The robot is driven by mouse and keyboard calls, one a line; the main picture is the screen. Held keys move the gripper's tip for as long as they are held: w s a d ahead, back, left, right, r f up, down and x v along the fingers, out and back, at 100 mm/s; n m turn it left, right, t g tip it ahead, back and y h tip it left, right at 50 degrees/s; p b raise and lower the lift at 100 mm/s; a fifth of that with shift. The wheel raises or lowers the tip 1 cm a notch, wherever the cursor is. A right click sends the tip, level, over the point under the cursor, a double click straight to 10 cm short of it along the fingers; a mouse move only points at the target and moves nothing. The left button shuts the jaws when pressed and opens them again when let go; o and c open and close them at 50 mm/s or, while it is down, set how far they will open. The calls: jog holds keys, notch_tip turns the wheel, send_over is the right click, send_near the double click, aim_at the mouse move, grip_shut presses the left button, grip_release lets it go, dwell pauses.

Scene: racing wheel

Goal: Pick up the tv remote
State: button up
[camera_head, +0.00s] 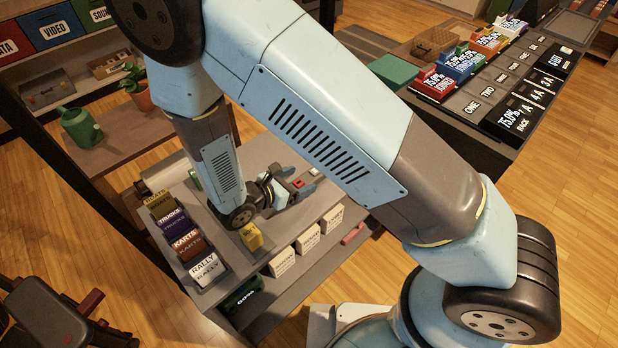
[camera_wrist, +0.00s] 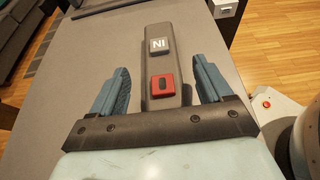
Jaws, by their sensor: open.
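My gripper (camera_wrist: 161,78) is open, with one blue finger on each side of the remote. A gap shows between each finger and the remote's sides. I cannot tell how high the fingertips are above the tabletop. In the head view, my gripper (camera_head: 290,184) is small and low over the grey table, and the remote's red button (camera_head: 298,183) shows beside it.
Labelled boxes (camera_head: 187,243) line the table's left side, near a small yellow object (camera_head: 251,236). White boxes (camera_head: 308,238) stand on the shelf below. A watering can (camera_head: 81,127) stands at the left. Much of the tabletop (camera_wrist: 75,65) around the remote is bare.

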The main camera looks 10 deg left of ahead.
aim_at(309, 176)
jog(key=x, duration=0.3)
jog(key=shift+w+d, duration=0.3)
jog(key=c, duration=1.1)
jog(key=shift+c, duration=0.2)
